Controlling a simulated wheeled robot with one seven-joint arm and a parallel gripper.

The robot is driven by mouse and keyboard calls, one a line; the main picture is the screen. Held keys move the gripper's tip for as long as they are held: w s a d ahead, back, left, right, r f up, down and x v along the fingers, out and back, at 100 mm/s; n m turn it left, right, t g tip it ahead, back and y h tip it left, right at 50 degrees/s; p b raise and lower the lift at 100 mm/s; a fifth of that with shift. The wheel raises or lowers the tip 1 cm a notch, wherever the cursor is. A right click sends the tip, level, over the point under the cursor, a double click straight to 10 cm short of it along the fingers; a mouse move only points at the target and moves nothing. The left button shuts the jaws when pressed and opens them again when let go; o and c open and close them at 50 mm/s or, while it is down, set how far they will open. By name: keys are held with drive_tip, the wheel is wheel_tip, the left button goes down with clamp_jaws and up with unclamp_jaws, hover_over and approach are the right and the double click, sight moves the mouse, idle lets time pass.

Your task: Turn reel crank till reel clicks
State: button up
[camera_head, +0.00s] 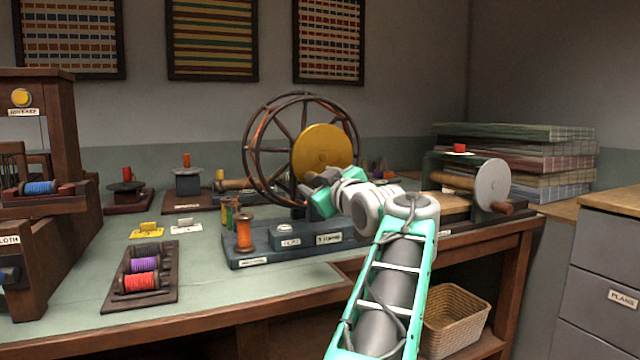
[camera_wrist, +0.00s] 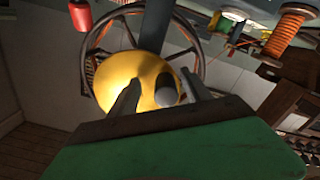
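A large dark spoked wheel (camera_head: 262,180) stands on the bench in the head view, with a round yellow disc (camera_head: 323,150) on its near side. The wheel (camera_wrist: 197,62) and the yellow disc (camera_wrist: 122,85) also show in the wrist view. A grey peg-like handle (camera_wrist: 166,92) stands out in front of the disc; I take it for the crank grip. My gripper (camera_wrist: 162,78) has its fingers apart, one on each side of the handle. A gap shows on the left; contact cannot be told. In the head view my gripper (camera_head: 312,182) is partly hidden by my wrist.
A dark base (camera_head: 260,258) holds an orange spool (camera_head: 244,232) in front of the wheel. A pale disc (camera_head: 492,185) with a wooden handle (camera_head: 502,207) stands right of my arm. A spool tray (camera_head: 120,295) lies left. A basket (camera_head: 450,320) sits below the bench.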

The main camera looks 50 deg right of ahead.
drive_tip(key=shift+o, duration=0.3)
drive_tip(key=shift+a, duration=0.1)
drive_tip(key=v, duration=0.9)
drive_tip(key=shift+b, duration=0.35)
